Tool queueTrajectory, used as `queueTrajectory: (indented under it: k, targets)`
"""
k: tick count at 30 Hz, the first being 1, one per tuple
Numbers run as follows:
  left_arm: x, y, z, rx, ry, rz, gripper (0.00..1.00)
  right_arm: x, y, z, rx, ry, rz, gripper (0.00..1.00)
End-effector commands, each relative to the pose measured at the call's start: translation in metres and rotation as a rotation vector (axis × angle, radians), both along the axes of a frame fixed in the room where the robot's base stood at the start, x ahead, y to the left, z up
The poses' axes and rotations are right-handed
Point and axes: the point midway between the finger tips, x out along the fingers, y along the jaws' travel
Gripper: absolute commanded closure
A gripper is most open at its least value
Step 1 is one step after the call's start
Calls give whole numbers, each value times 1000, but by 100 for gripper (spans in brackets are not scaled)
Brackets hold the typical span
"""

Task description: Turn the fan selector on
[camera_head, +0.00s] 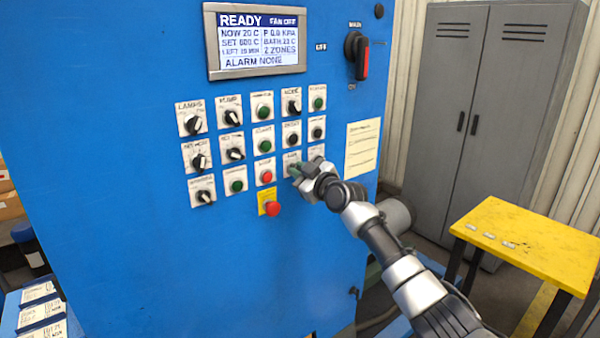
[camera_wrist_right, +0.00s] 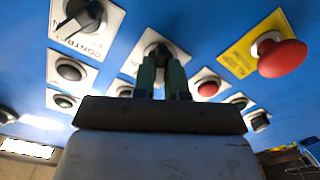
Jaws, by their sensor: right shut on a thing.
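The blue control panel (camera_head: 150,250) carries rows of knobs and buttons. My right gripper (camera_head: 295,171) is at a selector (camera_head: 289,157) in the third row, fourth column, which I take as the fan selector; its label is too small to read surely. In the right wrist view, the green fingertips (camera_wrist_right: 162,78) are shut on the black knob (camera_wrist_right: 157,49), hiding part of it. I cannot tell which way its pointer faces. The display (camera_head: 256,40) reads READY and FAN OFF. My left gripper is out of view.
A red emergency button on a yellow plate (camera_head: 270,203) sits below left of my right gripper; it also shows in the wrist view (camera_wrist_right: 282,58). Other selectors and buttons are close around. A main switch (camera_head: 357,55), grey cabinet (camera_head: 485,110) and yellow table (camera_head: 530,240) are at right.

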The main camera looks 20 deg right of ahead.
Motion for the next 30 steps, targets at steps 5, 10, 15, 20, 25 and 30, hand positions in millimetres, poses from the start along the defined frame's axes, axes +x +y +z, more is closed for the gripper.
queueTrajectory:
  k: [5,10,15,20,25,30]
  targets:
    - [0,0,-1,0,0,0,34,0,0,-1,8,4,0,100]
    - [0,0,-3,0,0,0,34,0,0,-1,51,20,0,100]
    - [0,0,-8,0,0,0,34,0,0,-2,145,54,0,100]
    - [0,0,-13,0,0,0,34,0,-1,-1,272,100,0,100]
    - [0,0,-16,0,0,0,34,1,-1,0,426,155,0,100]
    - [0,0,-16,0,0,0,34,1,-2,0,578,210,0,100]
